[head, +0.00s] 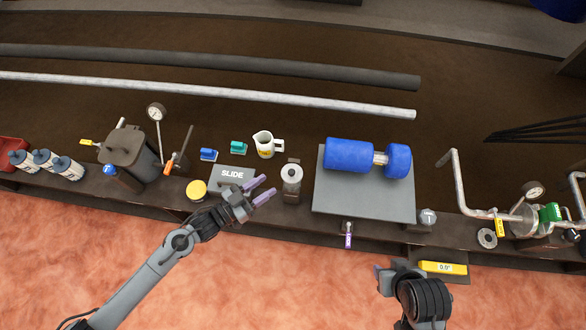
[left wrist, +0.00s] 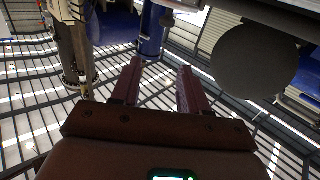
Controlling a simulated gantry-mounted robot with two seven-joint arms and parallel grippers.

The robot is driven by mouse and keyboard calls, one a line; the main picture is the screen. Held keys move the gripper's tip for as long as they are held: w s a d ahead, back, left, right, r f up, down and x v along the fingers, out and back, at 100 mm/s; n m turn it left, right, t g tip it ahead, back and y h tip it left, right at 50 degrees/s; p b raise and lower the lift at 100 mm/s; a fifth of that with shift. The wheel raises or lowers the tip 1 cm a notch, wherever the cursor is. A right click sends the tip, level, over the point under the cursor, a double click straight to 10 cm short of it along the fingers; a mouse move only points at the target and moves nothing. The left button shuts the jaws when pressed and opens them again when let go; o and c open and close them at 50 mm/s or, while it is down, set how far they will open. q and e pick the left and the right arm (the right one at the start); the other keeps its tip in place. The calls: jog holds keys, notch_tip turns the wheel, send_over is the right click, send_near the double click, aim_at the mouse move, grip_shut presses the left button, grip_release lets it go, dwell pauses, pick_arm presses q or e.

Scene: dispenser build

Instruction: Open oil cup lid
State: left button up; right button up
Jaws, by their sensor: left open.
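The oil cup (head: 291,178) appears to be the small clear-sided cup with a pale round lid (head: 292,170), standing at the bench's front edge in the head view. The lid looks seated on the cup. My left gripper (head: 267,187) is open and empty just left of the cup, its purple fingers pointing toward it with a small gap. In the left wrist view, the two fingers (left wrist: 160,85) are apart with nothing between them. A grey round disc (left wrist: 255,62) shows to their right; I cannot tell what it is. My right gripper (head: 382,270) is low at the right, its jaws unclear.
A grey SLIDE plate (head: 222,188) and yellow round tin (head: 197,189) lie left of the cup. A white jug (head: 264,144) stands behind. A grey block (head: 340,195) bearing a blue motor (head: 350,155) is close on the right. Pipes cross the back.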

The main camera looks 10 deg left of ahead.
aim_at(292, 171)
pick_arm(q)
jog(key=w+d+f+b, duration=0.1)
jog(key=w+d+b, duration=0.1)
jog(key=w+d+f+b, duration=0.1)
jog(key=w+d+b, duration=0.1)
jog(key=w+d+f+b, duration=0.1)
jog(key=w+d+b, duration=0.1)
jog(key=w+b, duration=0.1)
jog(key=shift+d+f, duration=0.15)
jog(key=shift+d, duration=0.05)
jog(key=shift+w+d, duration=0.4)
jog(key=shift+d, duration=0.1)
pick_arm(e)
notch_tip(292, 171, down, 9)
jog(key=s, duration=0.1)
jog(key=shift+s+f, duration=0.15)
jog(key=shift+s, duration=0.05)
pick_arm(q)
grip_shut()
